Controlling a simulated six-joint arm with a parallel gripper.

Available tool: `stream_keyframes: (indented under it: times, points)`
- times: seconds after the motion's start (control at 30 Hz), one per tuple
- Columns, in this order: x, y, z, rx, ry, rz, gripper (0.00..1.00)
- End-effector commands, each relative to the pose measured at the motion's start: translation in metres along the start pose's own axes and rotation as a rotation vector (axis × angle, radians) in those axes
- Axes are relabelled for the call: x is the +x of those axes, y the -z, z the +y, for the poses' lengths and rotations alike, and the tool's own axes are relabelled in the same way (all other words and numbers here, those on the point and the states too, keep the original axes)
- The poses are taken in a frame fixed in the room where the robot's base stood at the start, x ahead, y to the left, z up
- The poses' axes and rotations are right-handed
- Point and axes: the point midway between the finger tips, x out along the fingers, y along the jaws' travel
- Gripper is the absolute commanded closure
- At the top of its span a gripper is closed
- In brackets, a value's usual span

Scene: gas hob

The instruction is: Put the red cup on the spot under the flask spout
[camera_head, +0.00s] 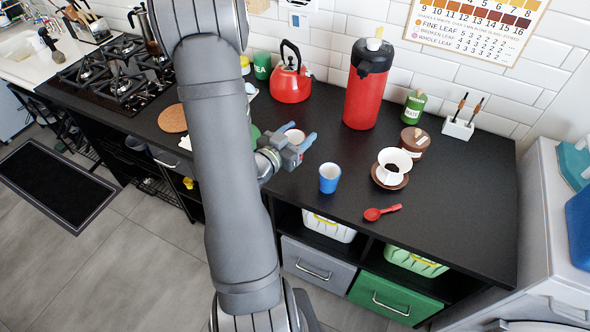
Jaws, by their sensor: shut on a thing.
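My gripper (297,146), with blue fingertips, is shut on a cup (293,135) above or at the counter. The cup shows a pale inside and a reddish rim; the jaws hide most of its outside, so I take it as the red cup. Whether its base touches the counter cannot be told. The tall red flask (364,100) with a black top (375,56) stands upright against the back wall, right of and behind my gripper. The spot under its spout cannot be made out clearly.
A blue cup (329,179) stands in front of the flask, right of my gripper. A red kettle (291,84) is behind. Counter between blue cup and flask is clear.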

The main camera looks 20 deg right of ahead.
Motion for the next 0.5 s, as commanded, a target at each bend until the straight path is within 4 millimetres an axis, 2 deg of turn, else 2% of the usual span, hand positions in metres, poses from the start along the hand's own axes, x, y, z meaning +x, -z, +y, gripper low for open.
stream_keyframes:
  times: [0.3,0.5]
  points:
    - [0.002,-0.041,0.000,-0.003,0.001,-0.002,0.70]
    - [0.003,-0.051,0.000,-0.001,0.001,-0.001,0.70]
